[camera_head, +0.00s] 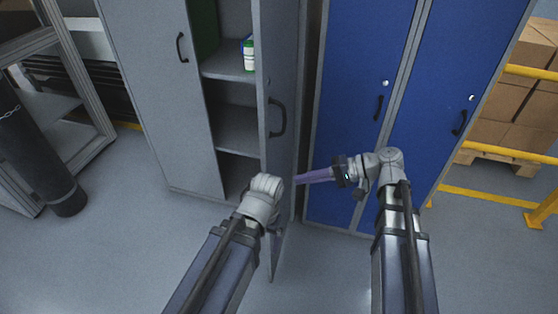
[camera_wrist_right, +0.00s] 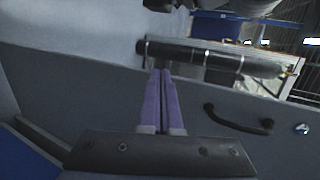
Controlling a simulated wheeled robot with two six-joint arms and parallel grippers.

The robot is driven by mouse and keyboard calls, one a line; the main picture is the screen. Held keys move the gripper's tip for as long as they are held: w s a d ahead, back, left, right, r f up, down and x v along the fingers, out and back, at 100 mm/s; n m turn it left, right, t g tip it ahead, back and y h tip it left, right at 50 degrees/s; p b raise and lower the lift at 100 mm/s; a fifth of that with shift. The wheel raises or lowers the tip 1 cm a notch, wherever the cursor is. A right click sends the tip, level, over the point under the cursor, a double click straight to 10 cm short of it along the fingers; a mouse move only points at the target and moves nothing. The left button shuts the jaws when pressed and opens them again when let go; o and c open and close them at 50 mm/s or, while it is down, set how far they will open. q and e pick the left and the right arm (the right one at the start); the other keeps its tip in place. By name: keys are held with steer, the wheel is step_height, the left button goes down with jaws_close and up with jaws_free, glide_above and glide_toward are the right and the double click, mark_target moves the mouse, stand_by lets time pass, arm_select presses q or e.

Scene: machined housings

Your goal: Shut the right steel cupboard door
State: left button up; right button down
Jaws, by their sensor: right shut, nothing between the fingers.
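The right steel cupboard door (camera_head: 283,60) stands open in the head view, swung out toward me and seen at a steep angle. Its dark handle (camera_head: 278,118) is on the face turned to the right. The left cupboard door (camera_head: 160,90) is shut. My right gripper (camera_head: 299,180) has its purple fingers together and empty, pointing left at the open door's outer face, below the handle. In the right wrist view the closed fingers (camera_wrist_right: 160,75) lie in front of the grey door panel (camera_wrist_right: 90,85), with its handle (camera_wrist_right: 238,121) to their right. I cannot tell whether they touch it. My left gripper is hidden.
The cupboard shelf (camera_head: 228,66) holds a small green and white container (camera_head: 248,55). A blue locker (camera_head: 355,100) stands close on the right. A dark cylinder (camera_head: 35,150) stands at the left. Yellow rails (camera_head: 500,152) and boxes are at the right.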

mark_target(268, 146)
steer(key=w+d+r+m+t+y+b, duration=0.1)
steer(key=w+d+r+t+y+b, duration=0.15)
steer(key=d+r+y, duration=0.35)
arm_select(q)
step_height(268, 146, down, 3)
steer(key=shift+r+p, duration=0.1)
steer(key=shift+p, duration=0.25)
arm_select(e)
steer(key=w+a, duration=0.1)
steer(key=a, duration=0.3)
steer(key=w+a+h, duration=0.1)
steer(key=a, duration=0.3)
steer(key=w+a+f+h, duration=0.1)
steer(key=a, duration=0.4)
steer(key=shift+w+a+t, duration=0.1)
steer(key=shift+w+t, duration=0.15)
steer(key=shift+w, duration=0.15)
